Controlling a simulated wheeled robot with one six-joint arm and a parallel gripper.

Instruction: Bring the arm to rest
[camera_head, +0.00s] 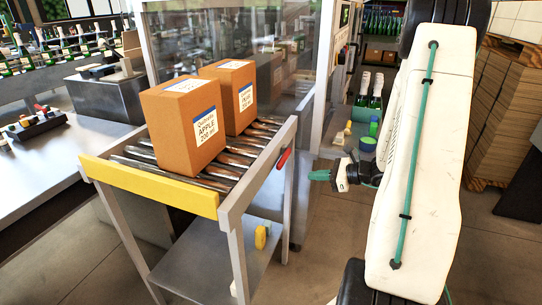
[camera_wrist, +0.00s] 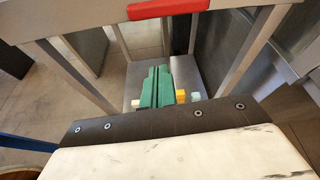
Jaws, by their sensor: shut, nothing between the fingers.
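My gripper (camera_head: 320,175) is in the head view, right of the roller stand, with its green fingers pointing left toward the stand's side. In the wrist view my gripper (camera_wrist: 156,77) shows its green fingers together, with nothing held. It is apart from the stand and its boxes. My white arm link with a green cable fills the right of the head view.
Two orange-brown cartons (camera_head: 184,122) stand on the roller stand (camera_head: 150,186), which has a red handle (camera_head: 283,160) on its side. Its lower shelf (camera_head: 207,262) holds a yellow object (camera_head: 261,236). Green bottles (camera_head: 369,90) stand behind. Stacked cardboard (camera_head: 500,115) is at right.

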